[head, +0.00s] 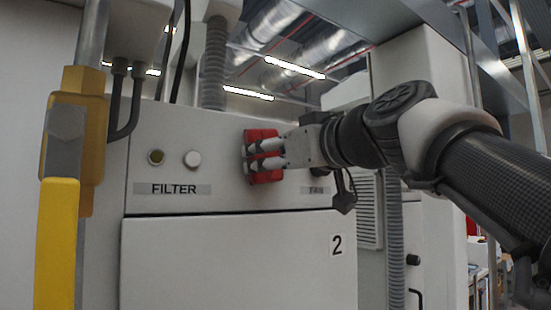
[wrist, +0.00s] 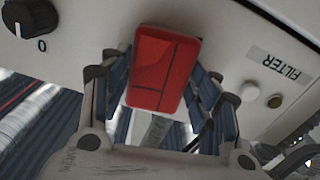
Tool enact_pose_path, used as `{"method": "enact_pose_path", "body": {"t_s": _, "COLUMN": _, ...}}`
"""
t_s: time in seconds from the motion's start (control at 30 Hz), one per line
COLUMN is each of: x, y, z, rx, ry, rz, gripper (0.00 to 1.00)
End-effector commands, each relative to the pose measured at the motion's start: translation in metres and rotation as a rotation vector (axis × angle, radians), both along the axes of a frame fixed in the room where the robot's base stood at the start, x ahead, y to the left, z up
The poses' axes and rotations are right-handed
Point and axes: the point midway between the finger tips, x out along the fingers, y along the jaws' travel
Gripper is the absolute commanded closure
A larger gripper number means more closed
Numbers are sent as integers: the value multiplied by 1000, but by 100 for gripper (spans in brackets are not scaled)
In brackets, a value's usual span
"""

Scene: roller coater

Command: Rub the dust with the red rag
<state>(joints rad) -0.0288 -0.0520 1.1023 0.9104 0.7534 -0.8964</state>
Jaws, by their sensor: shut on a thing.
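The red rag (head: 263,155) is a red block-like piece held at the slanted panel of the white machine, between the FILTER and FAN labels. It also shows in the wrist view (wrist: 163,68), between the two fingers. My gripper (head: 262,156) is shut on the rag; its fingers (wrist: 165,85) grip it from both sides. The rag is close to the panel face; I cannot tell whether it touches. I see no clear dust on the panel; the patch behind the rag is hidden.
The FILTER label (head: 173,189) has a dark button (head: 157,157) and a white button (head: 192,159) above it. A black knob (wrist: 31,17) sits on the panel's other side. A yellow handle (head: 58,240) and pipe stand at the left. A white door (head: 230,265) marked 2 is below.

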Motion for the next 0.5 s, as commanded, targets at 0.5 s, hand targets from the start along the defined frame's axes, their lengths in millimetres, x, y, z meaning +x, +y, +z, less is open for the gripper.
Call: {"method": "enact_pose_path", "body": {"t_s": 0.5, "x": 19, "y": -27, "z": -2, "rx": 0, "ry": 1, "rz": 0, "gripper": 63}}
